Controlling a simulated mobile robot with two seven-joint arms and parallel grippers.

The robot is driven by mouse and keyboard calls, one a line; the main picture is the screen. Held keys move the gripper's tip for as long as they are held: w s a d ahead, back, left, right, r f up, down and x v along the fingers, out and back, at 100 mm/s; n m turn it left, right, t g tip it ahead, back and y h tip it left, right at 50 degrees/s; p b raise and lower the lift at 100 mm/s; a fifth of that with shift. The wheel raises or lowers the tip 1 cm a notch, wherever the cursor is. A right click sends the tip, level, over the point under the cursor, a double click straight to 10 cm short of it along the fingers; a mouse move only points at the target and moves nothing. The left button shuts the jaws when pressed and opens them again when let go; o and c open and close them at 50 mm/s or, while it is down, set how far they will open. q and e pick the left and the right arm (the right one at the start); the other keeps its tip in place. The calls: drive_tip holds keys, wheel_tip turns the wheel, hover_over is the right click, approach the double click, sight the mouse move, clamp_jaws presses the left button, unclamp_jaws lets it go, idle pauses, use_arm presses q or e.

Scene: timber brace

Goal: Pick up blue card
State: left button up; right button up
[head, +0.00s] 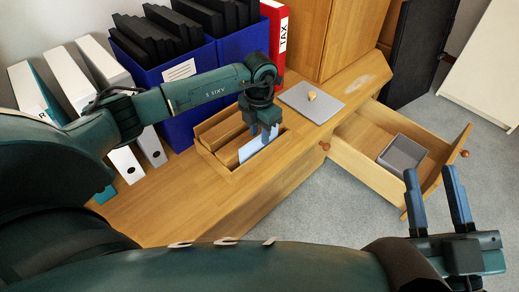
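The light blue card (250,148) stands on edge in the front part of a wooden box (231,172) on the desk, in the head view. My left gripper (265,134) points down at the card's right part, over the box. Its fingertips overlap the card in the picture, and I cannot tell whether they grip it. My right gripper (438,198) is open and empty at the right, with its two blue fingers apart and pointing up in the picture.
An open drawer (362,141) holds a grey tray (403,152). Blue file boxes (186,75), white binders (35,90) and a red TAX binder (274,35) stand behind.

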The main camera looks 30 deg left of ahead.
use_arm(q)
clamp_jaws()
idle(0.6)
